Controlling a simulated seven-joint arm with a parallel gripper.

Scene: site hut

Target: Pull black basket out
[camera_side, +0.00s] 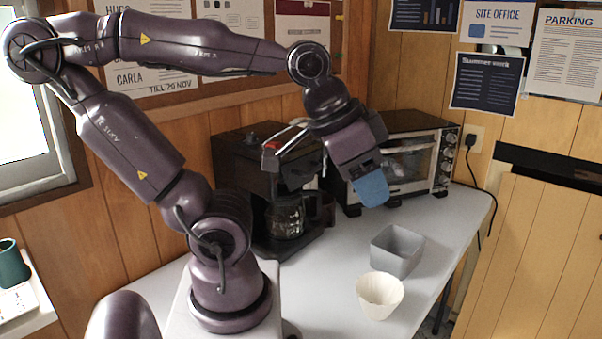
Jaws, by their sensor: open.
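A black coffee machine (238,168) stands against the wall at the back of the counter. A dark part that looks like the black basket (298,178) shows at its upper front, above the glass jug (285,218); I cannot tell whether it is fully in. My gripper (371,188) is open, tilted downward, right of the machine and in front of the toaster oven. A blue pad shows at its end; the other finger is not clear. It appears apart from the basket, with nothing seen in it.
A grey square container (397,252) and a white fluted paper filter (380,296) stand on the light counter (330,265) at the front right. A toaster oven (445,160) stands behind my gripper. The counter's right edge lies beyond the container.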

